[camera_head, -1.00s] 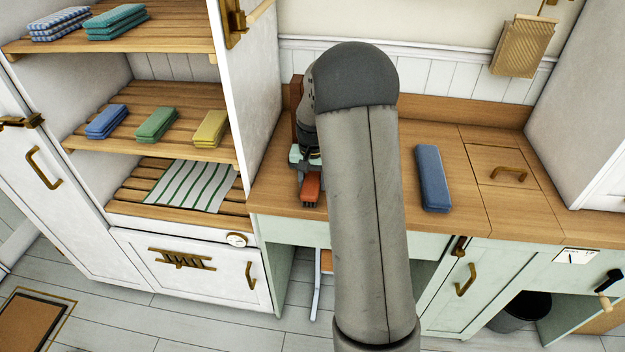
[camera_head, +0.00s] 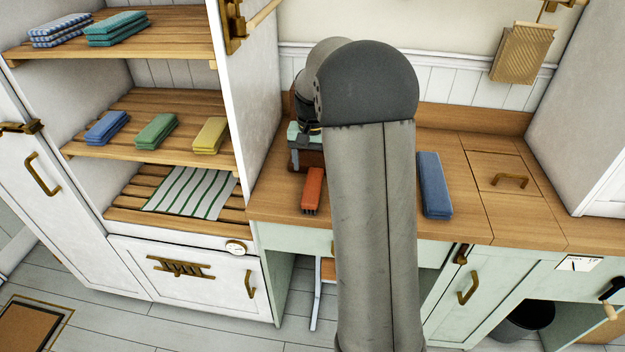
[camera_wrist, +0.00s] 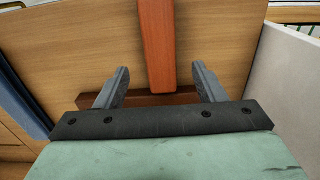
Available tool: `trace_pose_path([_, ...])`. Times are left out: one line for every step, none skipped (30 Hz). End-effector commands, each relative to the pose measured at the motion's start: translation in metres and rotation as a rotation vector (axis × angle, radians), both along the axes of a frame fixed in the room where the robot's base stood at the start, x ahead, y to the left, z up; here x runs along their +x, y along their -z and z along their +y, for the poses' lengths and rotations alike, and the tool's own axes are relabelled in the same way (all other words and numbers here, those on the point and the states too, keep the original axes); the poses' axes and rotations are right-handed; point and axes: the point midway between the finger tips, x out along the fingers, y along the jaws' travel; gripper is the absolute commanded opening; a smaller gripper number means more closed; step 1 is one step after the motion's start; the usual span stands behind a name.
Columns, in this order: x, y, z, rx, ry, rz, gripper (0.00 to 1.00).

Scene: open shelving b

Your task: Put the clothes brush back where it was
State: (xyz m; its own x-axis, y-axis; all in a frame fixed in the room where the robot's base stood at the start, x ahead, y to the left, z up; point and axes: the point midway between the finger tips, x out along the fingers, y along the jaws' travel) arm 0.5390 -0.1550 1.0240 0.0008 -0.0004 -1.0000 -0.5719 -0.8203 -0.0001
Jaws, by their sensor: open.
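The clothes brush (camera_head: 313,190) has an orange-red back and dark bristles. It lies on the wooden counter near its front edge, left of my arm. In the wrist view the brush (camera_wrist: 156,45) runs away from between my fingers. My gripper (camera_wrist: 160,70) is open, one finger on each side of the brush's near end, with gaps visible on both sides. In the head view my gripper (camera_head: 304,134) is partly hidden by my arm, behind the brush. A dark reddish-brown wooden piece (camera_head: 308,160) stands behind the brush; its shape is mostly hidden.
A blue folded cloth or pad (camera_head: 434,185) lies on the counter right of my arm. A white cabinet side (camera_head: 255,90) borders the counter at left. Open shelves (camera_head: 150,115) hold folded cloths. A hatch with a brass handle (camera_head: 510,182) is at right.

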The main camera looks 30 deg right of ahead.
Motion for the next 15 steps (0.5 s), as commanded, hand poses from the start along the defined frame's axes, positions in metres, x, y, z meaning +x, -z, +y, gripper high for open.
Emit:
trace_pose_path([0.001, -0.009, 0.000, -0.001, 0.000, -0.004, 0.63])
trace_pose_path([0.000, -0.013, 0.000, 0.000, 0.000, -0.002, 0.63])
trace_pose_path([0.001, -0.019, 0.000, -0.001, 0.000, -0.003, 0.63])
trace_pose_path([0.000, -0.022, 0.000, 0.000, 0.000, -0.002, 0.63])
trace_pose_path([0.000, -0.025, 0.000, -0.001, 0.000, -0.001, 0.63])
trace_pose_path([0.000, -0.028, 0.000, -0.001, 0.000, -0.001, 0.63])
trace_pose_path([-0.001, -0.030, 0.001, 0.000, -0.002, -0.001, 0.63])
trace_pose_path([-0.003, -0.033, 0.003, 0.000, -0.006, -0.002, 0.63])
trace_pose_path([-0.007, -0.036, 0.007, 0.000, -0.018, -0.003, 0.63])
trace_pose_path([-0.013, -0.039, 0.013, 0.001, -0.033, -0.006, 0.63])
trace_pose_path([-0.020, -0.042, 0.021, 0.001, -0.053, -0.007, 0.63])
trace_pose_path([-0.034, -0.046, 0.034, 0.003, -0.086, -0.009, 0.63])
trace_pose_path([-0.046, -0.050, 0.044, 0.003, -0.116, -0.013, 0.63])
trace_pose_path([-0.061, -0.052, 0.056, 0.004, -0.150, -0.017, 0.63])
trace_pose_path([-0.083, -0.054, 0.071, 0.004, -0.199, -0.021, 0.63])
